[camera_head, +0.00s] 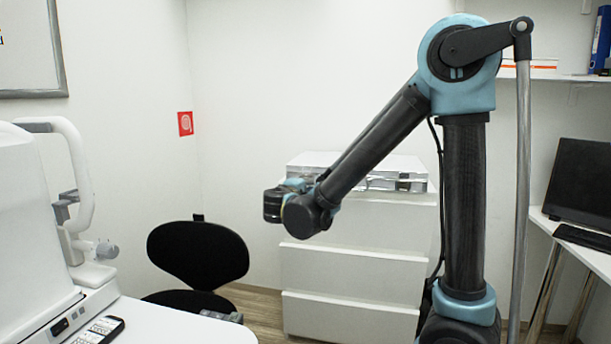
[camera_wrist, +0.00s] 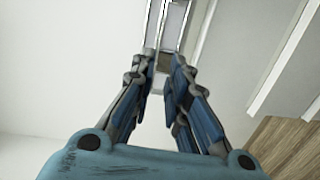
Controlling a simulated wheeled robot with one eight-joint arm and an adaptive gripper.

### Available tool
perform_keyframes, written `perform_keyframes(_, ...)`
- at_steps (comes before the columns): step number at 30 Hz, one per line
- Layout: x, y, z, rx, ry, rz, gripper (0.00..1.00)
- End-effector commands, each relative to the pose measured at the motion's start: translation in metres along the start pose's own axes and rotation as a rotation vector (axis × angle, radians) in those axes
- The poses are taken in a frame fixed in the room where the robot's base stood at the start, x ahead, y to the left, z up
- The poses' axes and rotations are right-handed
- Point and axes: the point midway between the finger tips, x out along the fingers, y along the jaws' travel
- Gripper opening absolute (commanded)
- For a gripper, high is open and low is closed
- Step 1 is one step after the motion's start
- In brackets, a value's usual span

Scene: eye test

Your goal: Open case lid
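The case (camera_head: 396,164) is a flat, pale box with shiny metal edges. It lies on top of the white drawer cabinet in the head view, and its lid looks closed. My arm crosses in front of its middle and hides part of it. In the wrist view a metal-edged part of the case (camera_wrist: 176,22) shows at the top, just beyond the fingertips. My gripper (camera_wrist: 164,64) points toward it with its fingers a small gap apart. A small brownish patch shows between the tips; I cannot tell whether they touch the case. In the head view my fingers are hidden behind the arm.
The white drawer cabinet (camera_head: 350,268) stands against the back wall. A black chair (camera_head: 198,252) is to its left. A white table (camera_head: 180,328) with a white instrument (camera_head: 30,220) is at front left. A desk (camera_head: 590,256) with a monitor (camera_head: 582,182) is at right.

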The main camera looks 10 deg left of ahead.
Motion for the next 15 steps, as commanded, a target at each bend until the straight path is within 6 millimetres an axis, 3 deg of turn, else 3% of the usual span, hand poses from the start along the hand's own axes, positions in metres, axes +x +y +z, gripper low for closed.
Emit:
perform_keyframes(3,-0.014,0.001,-0.028,-0.019,0.046,0.047,0.15)
perform_keyframes(7,-0.019,0.002,-0.04,-0.028,0.064,0.07,0.15)
perform_keyframes(15,0.007,0.004,-0.041,-0.029,0.063,0.073,0.15)
